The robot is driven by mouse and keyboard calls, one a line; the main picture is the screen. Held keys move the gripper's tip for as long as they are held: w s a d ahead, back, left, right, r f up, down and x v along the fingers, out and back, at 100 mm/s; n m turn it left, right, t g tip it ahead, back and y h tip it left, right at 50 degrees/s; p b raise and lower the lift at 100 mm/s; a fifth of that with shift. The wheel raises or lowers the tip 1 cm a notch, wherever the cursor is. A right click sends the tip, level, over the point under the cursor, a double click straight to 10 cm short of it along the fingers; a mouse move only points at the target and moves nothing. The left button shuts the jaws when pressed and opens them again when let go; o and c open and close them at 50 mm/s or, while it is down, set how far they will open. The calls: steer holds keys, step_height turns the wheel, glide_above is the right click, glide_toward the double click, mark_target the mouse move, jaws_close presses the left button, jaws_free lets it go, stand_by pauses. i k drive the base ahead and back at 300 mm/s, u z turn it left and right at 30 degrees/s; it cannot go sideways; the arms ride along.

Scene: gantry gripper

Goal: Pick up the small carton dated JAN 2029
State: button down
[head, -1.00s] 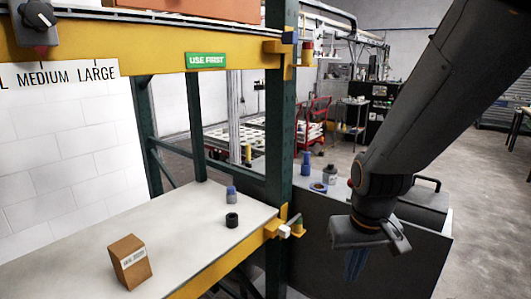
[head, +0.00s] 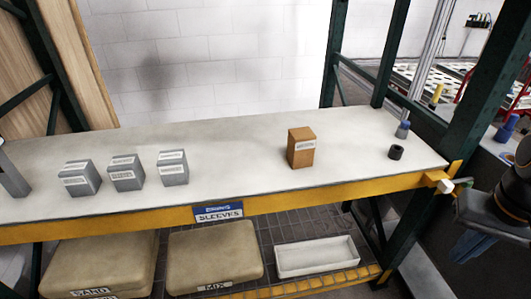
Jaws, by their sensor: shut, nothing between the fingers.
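Several small labelled cartons stand upright on the pale shelf (head: 230,180). An orange-brown carton (head: 301,158) is right of the middle. Three grey cartons stand to the left: a left one (head: 76,190), a middle one (head: 125,185) and a right one (head: 172,178). Their label print is too small to read, so I cannot tell which is dated JAN 2029. My gripper (head: 470,248) is at the right edge, partly cut off, beyond the shelf's right end. It is shut and empty, pointing down, well apart from all the cartons.
A dark ring (head: 396,152) and a blue-grey bottle (head: 403,130) stand at the shelf's right end, near a green post (head: 478,105). A grey object (head: 12,178) is cut off at left. The front middle of the shelf is clear.

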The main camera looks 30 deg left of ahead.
mark_target(301, 142)
steer(key=u, duration=1.2)
steer(key=k, duration=0.5)
steer(key=z, duration=0.7)
steer(key=i, duration=0.8)
steer(key=u, duration=1.65)
steer(key=i, duration=0.5)
steer(key=z, duration=0.05)
